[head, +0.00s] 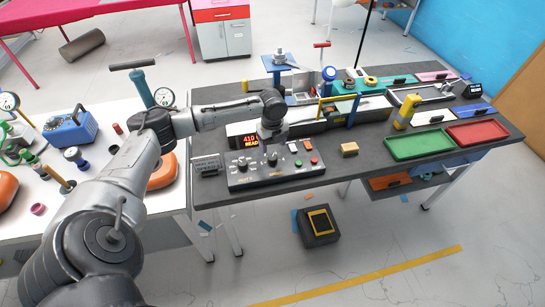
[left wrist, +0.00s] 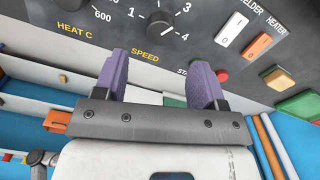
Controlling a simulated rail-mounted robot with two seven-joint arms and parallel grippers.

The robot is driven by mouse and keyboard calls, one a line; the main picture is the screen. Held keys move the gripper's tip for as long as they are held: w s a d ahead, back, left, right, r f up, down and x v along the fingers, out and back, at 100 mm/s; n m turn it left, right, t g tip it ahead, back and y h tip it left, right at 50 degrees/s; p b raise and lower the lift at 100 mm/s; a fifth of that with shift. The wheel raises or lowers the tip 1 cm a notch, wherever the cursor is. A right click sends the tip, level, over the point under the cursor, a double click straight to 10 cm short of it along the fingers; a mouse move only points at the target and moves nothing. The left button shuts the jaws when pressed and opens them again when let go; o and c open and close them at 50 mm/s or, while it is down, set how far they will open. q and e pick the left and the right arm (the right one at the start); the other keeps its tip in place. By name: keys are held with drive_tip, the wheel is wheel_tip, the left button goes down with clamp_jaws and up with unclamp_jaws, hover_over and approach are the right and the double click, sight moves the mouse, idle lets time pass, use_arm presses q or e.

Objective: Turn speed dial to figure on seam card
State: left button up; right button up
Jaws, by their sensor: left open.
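The speed dial (left wrist: 160,23) is a round black knob above the yellow SPEED label in the left wrist view, with figures 1, 3 and 4 visible around it. Its exact setting is hard to read. My left gripper (left wrist: 158,80) has two purple fingers spread apart and empty; in the picture the dial lies just beyond and between the tips, not visibly gripped. In the head view my left gripper (head: 274,138) hangs over the control panel (head: 245,181). A small lettered card (head: 207,165) stands at the panel's left; its figure is not legible. My right gripper is out of view.
A heat dial (left wrist: 70,4) sits left of the speed dial. A lit display (head: 250,141) stands behind the panel. A tan block (head: 349,149) lies right of it.

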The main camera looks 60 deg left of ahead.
sight(272, 157)
use_arm(q)
drive_tip(key=shift+f+b, duration=0.5)
drive_tip(key=shift+f, duration=2.95)
